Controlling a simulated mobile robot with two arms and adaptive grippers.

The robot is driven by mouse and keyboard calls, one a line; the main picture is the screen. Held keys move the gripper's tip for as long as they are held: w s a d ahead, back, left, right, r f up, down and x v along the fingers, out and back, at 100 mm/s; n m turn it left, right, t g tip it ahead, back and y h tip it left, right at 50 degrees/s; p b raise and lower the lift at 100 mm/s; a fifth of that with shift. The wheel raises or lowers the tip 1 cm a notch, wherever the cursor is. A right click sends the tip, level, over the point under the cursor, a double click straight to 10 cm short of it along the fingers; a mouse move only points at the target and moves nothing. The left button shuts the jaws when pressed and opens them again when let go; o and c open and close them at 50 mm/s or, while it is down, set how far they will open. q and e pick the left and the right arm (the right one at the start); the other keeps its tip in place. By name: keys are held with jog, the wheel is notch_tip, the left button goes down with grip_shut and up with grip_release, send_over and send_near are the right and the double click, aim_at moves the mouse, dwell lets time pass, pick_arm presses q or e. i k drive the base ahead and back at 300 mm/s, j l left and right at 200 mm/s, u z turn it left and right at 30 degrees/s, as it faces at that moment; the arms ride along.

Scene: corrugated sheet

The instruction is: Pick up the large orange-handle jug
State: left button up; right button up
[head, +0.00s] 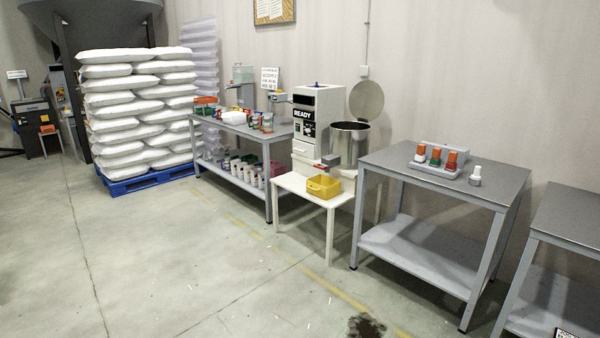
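I cannot pick out a large orange-handle jug with certainty in the head view. Small containers with red, green and orange parts (207,103) stand on the far grey workbench (232,124), too small to tell apart. A white and grey bottle (475,176) stands beside that tray. Neither of my grippers is in view.
A white low table (290,183) holds a yellow bin (323,187). A white machine marked READY (317,108) stands behind it. White sacks (125,112) are stacked on a blue pallet (150,180) at left. The concrete floor (160,265) in front is open, with a dark stain.

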aim_at(268, 125)
jog(key=i+u, duration=0.3)
jog(key=i, duration=2.3)
